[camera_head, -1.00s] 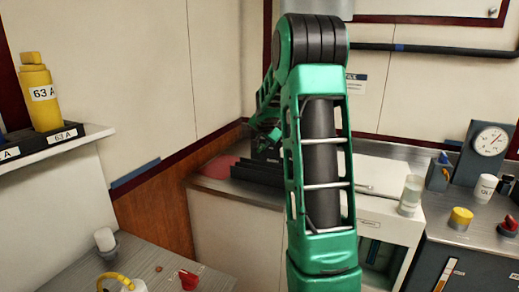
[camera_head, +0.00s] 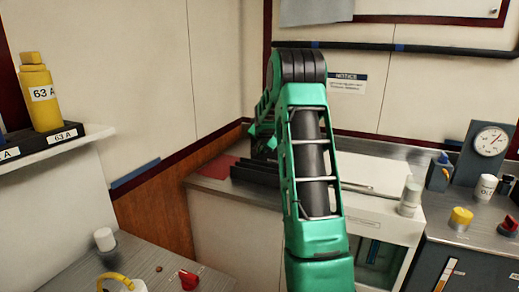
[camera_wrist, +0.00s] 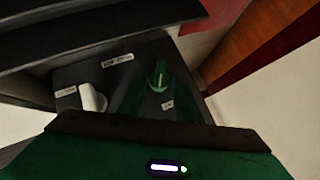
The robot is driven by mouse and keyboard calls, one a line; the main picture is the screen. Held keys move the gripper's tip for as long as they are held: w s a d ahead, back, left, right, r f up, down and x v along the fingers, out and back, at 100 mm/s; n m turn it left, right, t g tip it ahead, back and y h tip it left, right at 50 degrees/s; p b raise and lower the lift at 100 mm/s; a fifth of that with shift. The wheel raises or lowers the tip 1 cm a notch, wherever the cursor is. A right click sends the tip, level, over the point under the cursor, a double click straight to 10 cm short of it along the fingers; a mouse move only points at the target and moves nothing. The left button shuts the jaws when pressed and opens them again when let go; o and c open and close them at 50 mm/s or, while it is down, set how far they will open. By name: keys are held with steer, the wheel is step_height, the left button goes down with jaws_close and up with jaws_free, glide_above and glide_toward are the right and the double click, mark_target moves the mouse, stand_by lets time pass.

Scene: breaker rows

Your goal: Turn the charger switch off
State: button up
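In the wrist view a dark panel (camera_wrist: 70,76) carries a white switch handle (camera_wrist: 93,98) at the left and a small upright green piece (camera_wrist: 158,76) at the middle. Small white labels sit by them, too blurred to read, so I cannot tell which is the charger switch. I cannot tell whether the green piece is a switch handle or part of my gripper. My gripper's green body with a lit strip fills the bottom of the wrist view, close to the panel; its fingertips are not clear. In the head view my arm hides most of the panel.
A dark ledge (camera_wrist: 70,35) crosses above the panel in the wrist view. In the head view a grey counter (camera_head: 210,187) runs along the back. A cup (camera_head: 411,195), a yellow knob (camera_head: 461,217) and a gauge (camera_head: 490,140) stand right. A shelf with a yellow bottle (camera_head: 40,99) is left.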

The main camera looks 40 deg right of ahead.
steer(key=c, duration=0.7)
steer(key=shift+w, duration=0.1)
steer(key=shift+w+a+r+n+g+h, duration=0.15)
steer(key=shift+w+n+g+h, duration=0.15)
steer(key=shift+n+g, duration=0.55)
steer(key=shift+w+a+r+n+g+h, duration=0.15)
steer(key=shift+w+n+g+h, duration=0.25)
steer(key=shift+g, duration=0.85)
steer(key=shift+s+f, duration=0.1)
steer(key=shift+s, duration=0.05)
steer(key=o, duration=0.7)
